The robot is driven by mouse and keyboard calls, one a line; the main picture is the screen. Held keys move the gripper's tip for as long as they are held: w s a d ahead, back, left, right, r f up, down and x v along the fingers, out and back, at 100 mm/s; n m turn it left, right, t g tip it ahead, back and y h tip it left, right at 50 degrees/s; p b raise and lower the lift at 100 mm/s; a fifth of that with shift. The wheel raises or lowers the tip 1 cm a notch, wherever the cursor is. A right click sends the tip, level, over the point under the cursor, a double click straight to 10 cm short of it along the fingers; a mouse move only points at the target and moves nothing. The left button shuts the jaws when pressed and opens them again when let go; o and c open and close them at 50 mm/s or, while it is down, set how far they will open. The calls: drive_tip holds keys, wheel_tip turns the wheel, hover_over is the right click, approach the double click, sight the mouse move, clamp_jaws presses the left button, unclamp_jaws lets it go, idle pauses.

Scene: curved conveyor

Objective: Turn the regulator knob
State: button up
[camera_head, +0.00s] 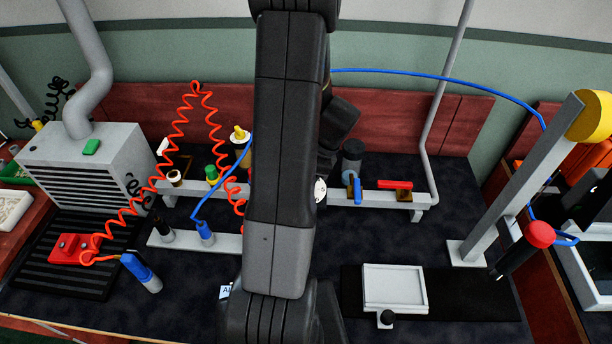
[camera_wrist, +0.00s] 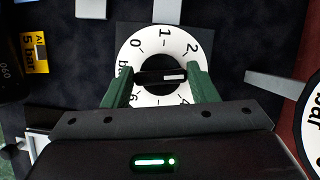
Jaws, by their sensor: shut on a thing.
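The regulator knob (camera_wrist: 160,76) is black with a white pointer bar, in the middle of a white dial (camera_wrist: 165,44) marked with numbers and "bar". In the wrist view the bar lies nearly level, its white mark toward the right. My gripper (camera_wrist: 161,82) has its two green fingers on either side of the knob, shut on it. In the head view my dark arm covers the knob and gripper; only a sliver of a white round face (camera_head: 320,191) shows beside the arm.
In the head view a rail holds a blue-handled valve (camera_head: 357,188) and a red-handled valve (camera_head: 394,185). Red coiled hoses (camera_head: 137,205) hang left.

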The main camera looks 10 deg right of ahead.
drive_tip(key=shift+m+t, duration=0.4)
drive_tip(key=shift+m, duration=0.5)
drive_tip(key=o, duration=1)
drive_tip(key=shift+r, duration=0.1)
drive_tip(key=v, duration=1.3)
drive_tip(key=shift+s+r, duration=0.1)
drive_tip(key=shift+r, duration=0.25)
drive_tip(key=shift+f, duration=0.1)
